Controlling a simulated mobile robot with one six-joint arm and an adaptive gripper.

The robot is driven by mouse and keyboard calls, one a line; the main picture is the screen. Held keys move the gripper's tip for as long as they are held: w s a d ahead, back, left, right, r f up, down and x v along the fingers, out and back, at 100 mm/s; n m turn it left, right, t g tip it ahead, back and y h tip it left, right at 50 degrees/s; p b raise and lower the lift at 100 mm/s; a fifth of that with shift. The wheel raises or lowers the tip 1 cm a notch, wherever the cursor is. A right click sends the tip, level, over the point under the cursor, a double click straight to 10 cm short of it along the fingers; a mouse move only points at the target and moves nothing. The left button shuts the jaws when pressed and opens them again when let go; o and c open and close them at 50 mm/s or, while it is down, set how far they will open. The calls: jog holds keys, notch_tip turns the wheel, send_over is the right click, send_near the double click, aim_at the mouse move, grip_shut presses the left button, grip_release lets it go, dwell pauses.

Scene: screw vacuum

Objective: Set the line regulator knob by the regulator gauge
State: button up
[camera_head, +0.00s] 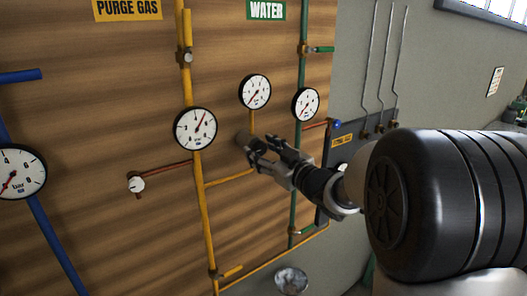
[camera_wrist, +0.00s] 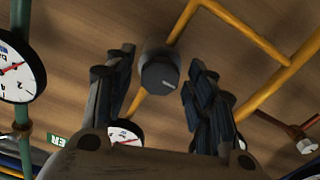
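The line regulator knob, a dark grey round knob with a small pale mark on its face, shows in the wrist view (camera_wrist: 158,74). It sits on the yellow branch pipe; in the head view the knob (camera_head: 244,137) is partly hidden by my gripper. My gripper (camera_head: 260,148) is open in front of the board, with one finger on each side of the knob in the wrist view and gaps to both. The regulator gauge (camera_head: 254,91) is the white dial above the knob; its needle is too small to read exactly. It shows partly hidden in the wrist view (camera_wrist: 124,134).
A larger gauge (camera_head: 195,128) sits left on the yellow purge gas pipe, and another gauge (camera_head: 306,103) right on the green water pipe. A dark panel (camera_head: 350,145) stands behind my arm. A metal bowl (camera_head: 291,280) is below.

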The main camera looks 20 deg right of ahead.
jog(key=c, duration=0.9)
jog(key=shift+m, duration=0.3)
jog(key=m+p, duration=0.3)
jog(key=m, duration=0.2)
jog(key=shift+r+m+p, duration=0.1)
jog(key=shift+m+p, duration=0.2)
jog(key=m+p, duration=0.3)
jog(key=m, duration=0.3)
jog(key=shift+m, duration=0.4)
jog(key=o, duration=1.1)
jog(key=shift+s, duration=0.1)
